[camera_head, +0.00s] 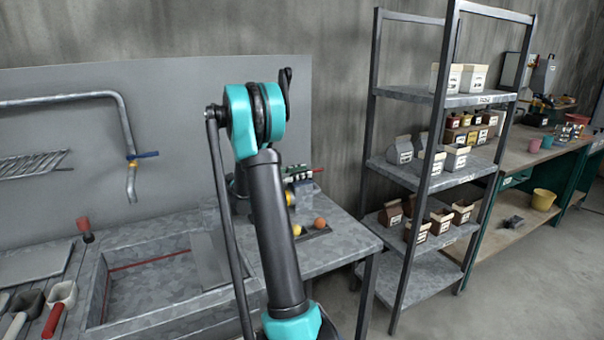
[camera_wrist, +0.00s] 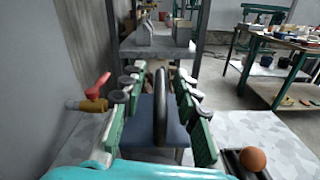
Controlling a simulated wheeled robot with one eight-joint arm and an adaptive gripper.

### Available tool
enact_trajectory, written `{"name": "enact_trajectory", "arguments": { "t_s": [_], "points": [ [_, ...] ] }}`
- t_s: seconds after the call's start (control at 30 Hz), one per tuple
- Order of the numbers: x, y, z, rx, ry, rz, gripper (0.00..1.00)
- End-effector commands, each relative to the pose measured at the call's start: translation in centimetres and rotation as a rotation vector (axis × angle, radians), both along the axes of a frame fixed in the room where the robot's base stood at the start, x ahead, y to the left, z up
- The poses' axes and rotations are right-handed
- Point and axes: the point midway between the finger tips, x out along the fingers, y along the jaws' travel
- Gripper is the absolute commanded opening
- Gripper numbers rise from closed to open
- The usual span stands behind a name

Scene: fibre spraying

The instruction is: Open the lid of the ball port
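In the wrist view my gripper (camera_wrist: 161,80) is open, its two green-sided fingers spread wide. A thin dark upright disc or ring (camera_wrist: 160,108) stands between them, seen nearly edge-on, with a visible gap to each finger. I cannot tell for sure whether it is the ball port's lid. A dark blue-grey block (camera_wrist: 178,138) lies below it. A brass fitting with a red lever (camera_wrist: 97,92) is left of the left finger. In the head view a device with a red-tipped part (camera_head: 300,173) stands on the bench, partly hidden by my arm, which also hides most of my gripper.
A metal sink (camera_head: 150,285) is left of my arm. A shelf rack (camera_head: 425,170) with cartons stands beyond the bench's right end.

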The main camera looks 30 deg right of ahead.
Motion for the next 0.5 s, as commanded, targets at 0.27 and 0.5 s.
{"name": "enact_trajectory", "arguments": {
  "t_s": [0.27,0.5],
  "points": [
    [0.00,-0.09,-0.01,0.000,0.000,0.000,0.27],
    [0.00,-0.07,-0.01,0.000,0.000,0.000,0.00]
  ]
}}
